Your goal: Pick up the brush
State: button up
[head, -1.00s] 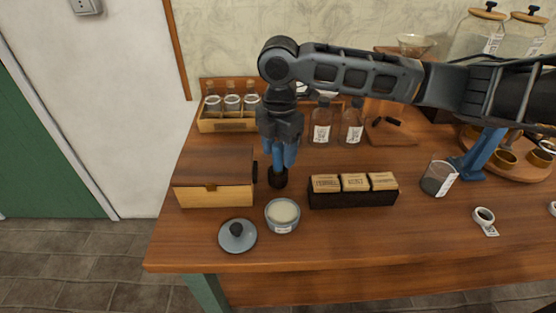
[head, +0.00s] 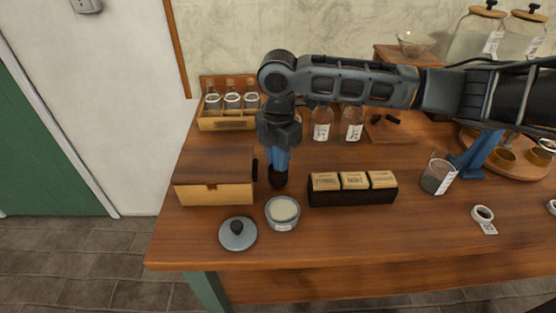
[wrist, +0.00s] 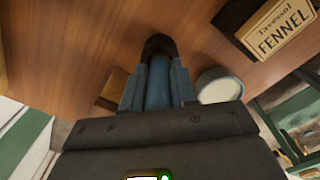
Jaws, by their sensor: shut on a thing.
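The brush (wrist: 158,46) has a dark, rounded lower end, and a blue part runs up from it between my fingers in the wrist view. In the head view its dark end (head: 278,179) shows just below my fingertips, between a wooden box and an open jar. My gripper (head: 279,163) points down and is shut on the brush; it also shows in the wrist view (wrist: 158,90). The upper part of the brush is hidden by the fingers. I cannot tell whether its dark end touches the table.
The wooden box (head: 214,193) stands close on the left. The jar (head: 282,227) of pale cream is just in front, with its lid (head: 238,243) beside it. A dark rack (head: 352,198) of labelled blocks stands right. Bottles (head: 321,127) stand behind.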

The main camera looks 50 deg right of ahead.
grip_shut()
jog(key=shift+r, duration=0.1)
jog(key=shift+r, duration=0.6)
notch_tip(320, 180, up, 2)
jog(key=shift+r+b, duration=0.25)
jog(key=shift+b, duration=0.1)
jog(key=s+d+r+b, duration=0.1)
jog(key=s+d+r, duration=0.5)
jog(key=s, duration=0.4)
jog(key=shift+r+b, duration=0.35)
jog(key=shift+r, duration=0.25)
